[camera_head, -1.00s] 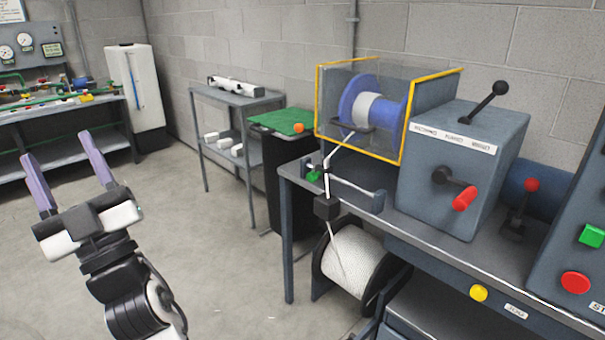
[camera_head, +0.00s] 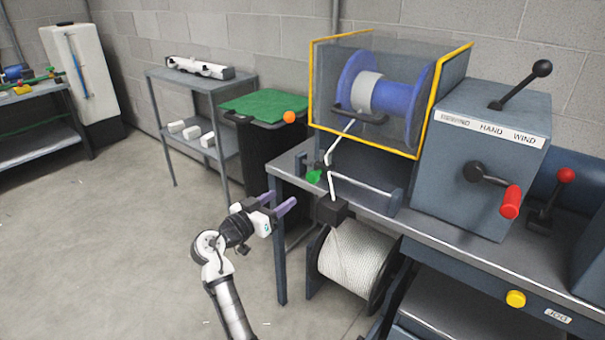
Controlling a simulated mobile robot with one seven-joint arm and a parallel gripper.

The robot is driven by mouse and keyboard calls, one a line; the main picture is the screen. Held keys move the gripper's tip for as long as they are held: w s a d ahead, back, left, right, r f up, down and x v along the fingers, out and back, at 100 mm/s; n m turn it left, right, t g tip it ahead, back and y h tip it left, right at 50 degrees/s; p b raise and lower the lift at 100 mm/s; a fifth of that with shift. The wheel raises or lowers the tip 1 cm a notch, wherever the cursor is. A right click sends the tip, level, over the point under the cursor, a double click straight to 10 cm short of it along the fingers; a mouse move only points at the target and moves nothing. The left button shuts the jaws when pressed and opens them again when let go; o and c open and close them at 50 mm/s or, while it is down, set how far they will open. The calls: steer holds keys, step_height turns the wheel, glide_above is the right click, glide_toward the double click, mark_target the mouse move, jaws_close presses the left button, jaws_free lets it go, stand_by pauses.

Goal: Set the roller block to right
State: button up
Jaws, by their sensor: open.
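A black block (camera_head: 332,211), which I take to be the roller block, sits at the bench's front left corner. The white rope runs up through it from the rope reel (camera_head: 350,262) below towards the blue drum (camera_head: 398,104). A rail with an upright end (camera_head: 396,201) stretches to the right of the block. My gripper (camera_head: 280,201) is open and empty, a little left of the block, with its purple fingers pointing right towards it. I see no contact between them. The block's rollers are too small to make out.
A clear guard with yellow edges (camera_head: 420,100) surrounds the drum. A grey box with a red-handled crank (camera_head: 510,201) and a black-knobbed lever stands right. A green-topped bin (camera_head: 262,104) stands left. Floor at left is clear.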

mark_target(310, 180)
steer(key=p+x, duration=0.3)
steer(key=x, duration=0.9)
steer(key=shift+d+r, duration=0.15)
steer(key=shift+d, duration=0.25)
steer(key=shift+w+d, duration=0.35)
steer(key=shift+w, duration=0.2)
